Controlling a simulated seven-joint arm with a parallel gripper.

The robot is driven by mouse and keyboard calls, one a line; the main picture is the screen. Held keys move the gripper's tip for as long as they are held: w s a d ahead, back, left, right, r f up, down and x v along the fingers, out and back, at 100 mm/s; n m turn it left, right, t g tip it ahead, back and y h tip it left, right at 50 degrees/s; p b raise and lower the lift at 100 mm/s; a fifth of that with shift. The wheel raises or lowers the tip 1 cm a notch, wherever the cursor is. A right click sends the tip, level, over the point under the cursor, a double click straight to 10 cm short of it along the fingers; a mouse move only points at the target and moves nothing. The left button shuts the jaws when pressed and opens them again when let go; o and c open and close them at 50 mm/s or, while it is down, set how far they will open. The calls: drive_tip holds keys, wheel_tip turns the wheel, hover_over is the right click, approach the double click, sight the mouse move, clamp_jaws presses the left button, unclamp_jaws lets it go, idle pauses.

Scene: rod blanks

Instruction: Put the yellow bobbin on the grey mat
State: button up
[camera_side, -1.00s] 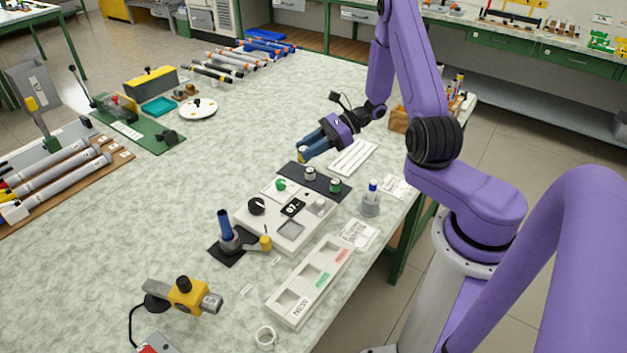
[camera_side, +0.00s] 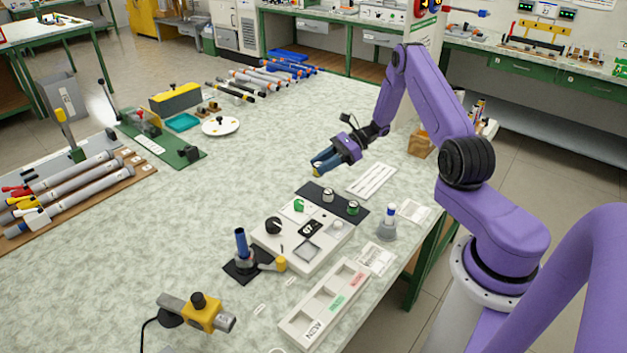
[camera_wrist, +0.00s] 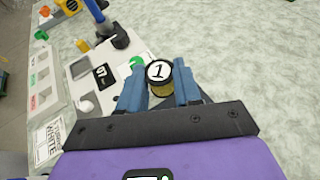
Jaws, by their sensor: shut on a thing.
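My gripper (camera_side: 321,166) is shut on the yellow bobbin (camera_side: 317,175), whose yellow end shows small at the fingertips in the side view. In the wrist view the bobbin (camera_wrist: 158,72) sits between the blue fingers, its white top marked "1" inside a dark rim with yellow below. The dark grey mat (camera_side: 349,221) lies on the bench beyond the panel, with a pale-topped bobbin (camera_side: 328,195) and a green bobbin (camera_side: 353,208) on it. The held bobbin appears raised, up and left of the mat in the side view. A dark mat corner (camera_wrist: 206,98) shows beside the right finger.
A white panel (camera_side: 278,241) with knobs and a display adjoins the mat. A blue post on a dark base (camera_side: 241,249) and a labelled tray (camera_side: 323,305) stand nearer. A white slotted rack (camera_side: 372,180) lies right of my gripper.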

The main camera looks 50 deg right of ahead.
hover_over(313, 188)
wheel_tip(313, 188, down, 6)
drive_tip(key=shift+f, duration=1.5)
drive_tip(key=shift+f, duration=0.15)
drive_tip(key=o, duration=1)
